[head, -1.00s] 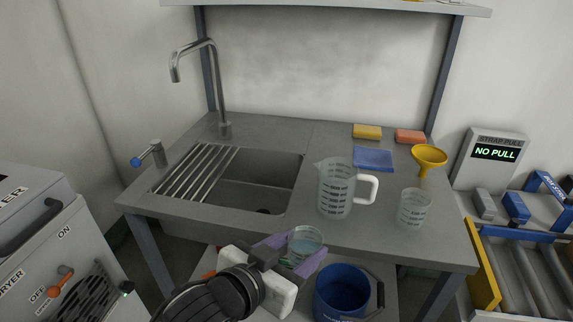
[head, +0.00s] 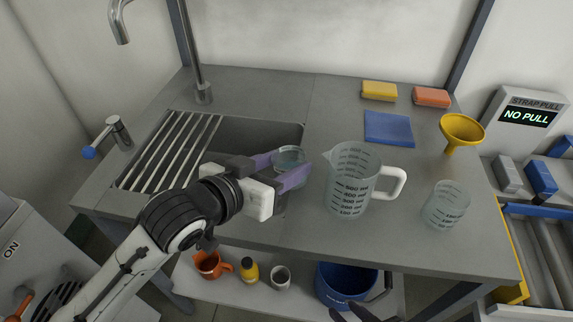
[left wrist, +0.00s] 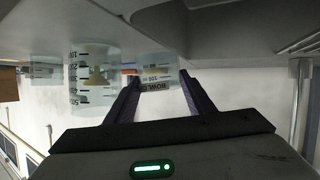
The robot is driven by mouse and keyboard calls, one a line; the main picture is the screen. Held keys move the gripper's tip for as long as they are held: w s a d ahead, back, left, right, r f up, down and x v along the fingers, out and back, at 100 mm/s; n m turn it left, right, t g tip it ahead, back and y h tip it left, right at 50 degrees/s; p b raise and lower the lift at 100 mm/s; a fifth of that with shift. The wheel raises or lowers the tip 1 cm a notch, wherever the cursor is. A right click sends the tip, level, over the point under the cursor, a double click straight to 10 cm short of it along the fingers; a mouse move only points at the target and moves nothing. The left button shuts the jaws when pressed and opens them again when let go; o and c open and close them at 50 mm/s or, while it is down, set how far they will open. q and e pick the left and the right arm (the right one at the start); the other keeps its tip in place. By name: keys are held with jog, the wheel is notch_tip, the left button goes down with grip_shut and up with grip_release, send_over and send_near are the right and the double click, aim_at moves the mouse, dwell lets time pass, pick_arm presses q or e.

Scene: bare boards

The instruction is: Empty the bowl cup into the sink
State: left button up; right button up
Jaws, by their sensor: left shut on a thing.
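The bowl cup (head: 290,158) is a small clear cup with pale liquid visible in it. My left gripper (head: 284,169) is shut on it, one purple finger on either side. It appears upright and held above the right part of the sink (head: 255,133), near the basin's right edge. In the left wrist view, which is upside down, the cup (left wrist: 156,78) sits between the fingers with part of a "BOWL" label showing. The sink is a grey basin with a bar rack over its left part; my arm hides its front.
A measuring jug (head: 347,185) stands close right of the cup, with a beaker (head: 445,207) beyond. A yellow funnel (head: 461,131), blue cloth (head: 389,128) and two sponges (head: 379,90) lie behind. The faucet (head: 190,50) rises behind the sink. A blue bucket (head: 338,285) is on the lower shelf.

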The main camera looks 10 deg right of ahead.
aim_at(283, 153)
pick_arm(q)
jog(key=shift+w+a+r, duration=0.1)
jog(key=shift+w, duration=0.1)
dwell(0.5)
jog(key=shift+w+a+r+n+g+h+p, duration=0.3)
jog(key=shift+w+a+n+g+p, duration=0.3)
jog(key=shift+p, duration=0.7)
jog(key=shift+w+a+f+n, duration=0.2)
jog(key=shift+w+a+n, duration=0.05)
jog(key=shift+w+n, duration=0.15)
jog(key=shift+w+a+f+n+g+h+b, duration=0.1)
jog(key=shift+w+a+n+g+h+b, duration=0.25)
jog(key=shift+w+a+n+h+b, duration=0.45)
jog(key=shift+w+a+n+g+h+b, duration=0.2)
jog(key=shift+n+g+h, duration=0.25)
jog(key=shift+n, duration=0.7)
jog(key=shift+w+a+f+n+g+h+b, duration=0.1)
jog(key=shift+w+a+n+g+h+b, duration=0.25)
jog(key=shift+w+n+h, duration=0.45)
jog(key=shift+s+a+r+n+g, duration=0.15)
jog(key=shift+n+g, duration=0.1)
jog(key=shift+n, duration=0.3)
